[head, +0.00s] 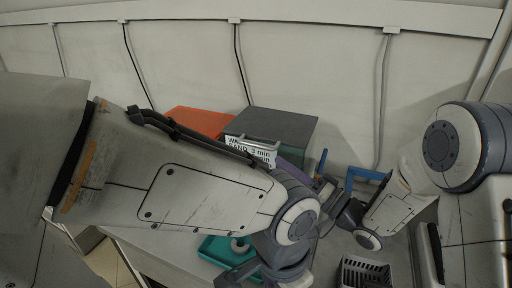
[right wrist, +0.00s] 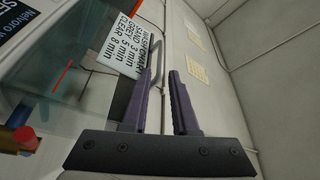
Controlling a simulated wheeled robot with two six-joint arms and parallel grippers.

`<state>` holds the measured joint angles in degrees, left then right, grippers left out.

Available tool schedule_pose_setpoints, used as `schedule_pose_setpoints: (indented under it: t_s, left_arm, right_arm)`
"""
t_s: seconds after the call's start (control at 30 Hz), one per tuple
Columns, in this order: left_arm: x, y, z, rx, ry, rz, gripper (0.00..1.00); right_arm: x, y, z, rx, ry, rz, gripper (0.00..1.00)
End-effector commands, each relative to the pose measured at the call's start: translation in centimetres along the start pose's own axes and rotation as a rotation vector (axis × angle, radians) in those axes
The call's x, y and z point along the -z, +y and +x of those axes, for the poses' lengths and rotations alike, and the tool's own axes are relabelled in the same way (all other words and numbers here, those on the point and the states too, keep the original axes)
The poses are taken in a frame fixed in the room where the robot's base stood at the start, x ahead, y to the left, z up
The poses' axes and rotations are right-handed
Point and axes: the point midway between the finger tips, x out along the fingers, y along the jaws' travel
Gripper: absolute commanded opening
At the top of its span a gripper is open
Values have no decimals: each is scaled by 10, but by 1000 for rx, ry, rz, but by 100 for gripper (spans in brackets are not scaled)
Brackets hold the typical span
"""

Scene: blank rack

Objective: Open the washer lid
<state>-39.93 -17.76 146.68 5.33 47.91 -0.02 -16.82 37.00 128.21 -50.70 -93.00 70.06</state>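The washer (head: 300,155) is a box with a grey lid (head: 268,122) that looks shut. A pale bar handle (head: 262,141) and a white timing label (head: 250,150) are at its front. In the right wrist view the label (right wrist: 125,42) and handle (right wrist: 156,50) show just beyond the fingertips. My right gripper (right wrist: 161,72) is open, its two purple fingers apart and the handle near the left one; I cannot tell whether they touch. My left arm crosses the head view and hides part of the washer front; its gripper (head: 240,274) is low and mostly hidden.
An orange box (head: 200,121) stands left of the washer. A teal tray (head: 213,250) with a ring-like part lies below my left arm. A blue frame (head: 365,173) stands to the right, with a dark slotted basket (head: 365,272) in front. The wall is close behind.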

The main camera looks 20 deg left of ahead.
Motion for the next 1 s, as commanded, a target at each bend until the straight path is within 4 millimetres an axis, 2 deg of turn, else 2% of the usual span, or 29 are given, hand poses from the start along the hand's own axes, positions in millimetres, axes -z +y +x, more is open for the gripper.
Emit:
schedule_pose_setpoints:
  t_s: [0.5, 0.7, 0.97, 1.0]
  left_arm:
    - [1, 1, -19, 0, 0, 0, 96]
    - [1, 2, -21, 0, 0, 0, 96]
    - [1, 2, -21, 0, 0, 0, 96]
    - [1, 2, -21, 0, 0, 0, 96]
  right_arm:
    - [0, -2, 86, 2, -1, -1, 27]
    - [0, -1, 100, 1, 0, -1, 27]
    - [0, -1, 100, 0, 1, -1, 27]
    - [0, -1, 100, 0, 1, -1, 16]
